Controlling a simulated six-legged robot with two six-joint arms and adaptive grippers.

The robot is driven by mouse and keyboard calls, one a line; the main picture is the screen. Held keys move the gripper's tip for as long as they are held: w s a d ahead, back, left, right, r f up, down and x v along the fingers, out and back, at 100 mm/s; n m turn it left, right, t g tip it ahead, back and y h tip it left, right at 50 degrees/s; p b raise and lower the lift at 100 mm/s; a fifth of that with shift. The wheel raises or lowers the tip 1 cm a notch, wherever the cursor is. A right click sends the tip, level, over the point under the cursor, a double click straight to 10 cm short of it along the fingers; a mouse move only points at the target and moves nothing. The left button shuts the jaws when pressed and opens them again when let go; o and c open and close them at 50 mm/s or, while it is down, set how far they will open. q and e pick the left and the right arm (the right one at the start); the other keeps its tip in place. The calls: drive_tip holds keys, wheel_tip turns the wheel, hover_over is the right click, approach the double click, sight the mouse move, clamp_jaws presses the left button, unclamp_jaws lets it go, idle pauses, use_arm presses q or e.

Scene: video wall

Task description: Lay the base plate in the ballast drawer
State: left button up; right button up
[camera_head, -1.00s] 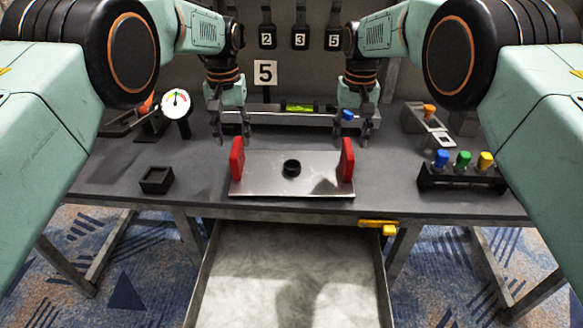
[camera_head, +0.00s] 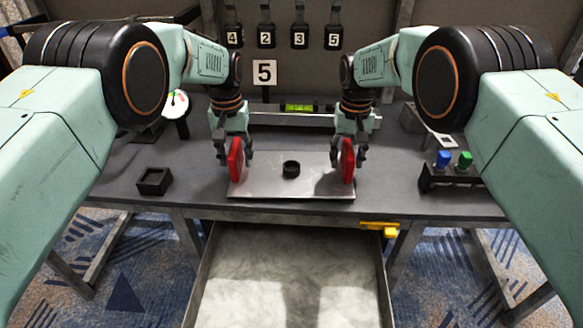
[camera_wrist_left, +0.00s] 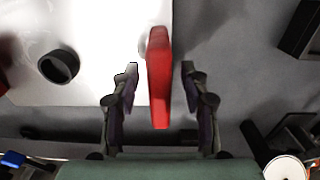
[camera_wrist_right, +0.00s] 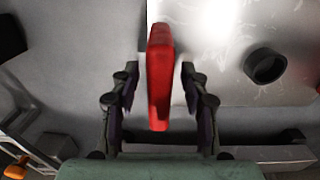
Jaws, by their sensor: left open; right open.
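The base plate (camera_head: 265,185) is a flat silver sheet lying on the grey table, with a red handle at each end and a black ring (camera_head: 291,169) in its middle. My left gripper (camera_wrist_left: 160,80) is open with its fingers on either side of the left red handle (camera_wrist_left: 160,75), gaps showing on both sides. My right gripper (camera_wrist_right: 160,80) is open around the right red handle (camera_wrist_right: 160,80) in the same way. The ballast drawer (camera_head: 290,275) is pulled out below the table's front edge and looks empty.
A small black square holder (camera_head: 154,181) stands left of the plate. A rack with coloured knobs (camera_head: 452,175) stands at the right. A long rail with a green level (camera_head: 299,104) lies behind the plate. A yellow part (camera_head: 380,226) sits at the table's front edge.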

use_arm(q)
drive_tip(key=shift+w+f, duration=0.1)
drive_tip(key=shift+f, duration=0.85)
use_arm(e)
drive_tip(key=shift+w+f, duration=0.15)
drive_tip(key=shift+f, duration=0.75)
use_arm(q)
drive_tip(key=shift+r, duration=0.1)
drive_tip(key=shift+c, duration=1.3)
use_arm(e)
drive_tip(key=shift+c, duration=1.3)
use_arm(q)
clamp_jaws()
use_arm(e)
clamp_jaws()
drive_tip(key=shift+r, duration=0.1)
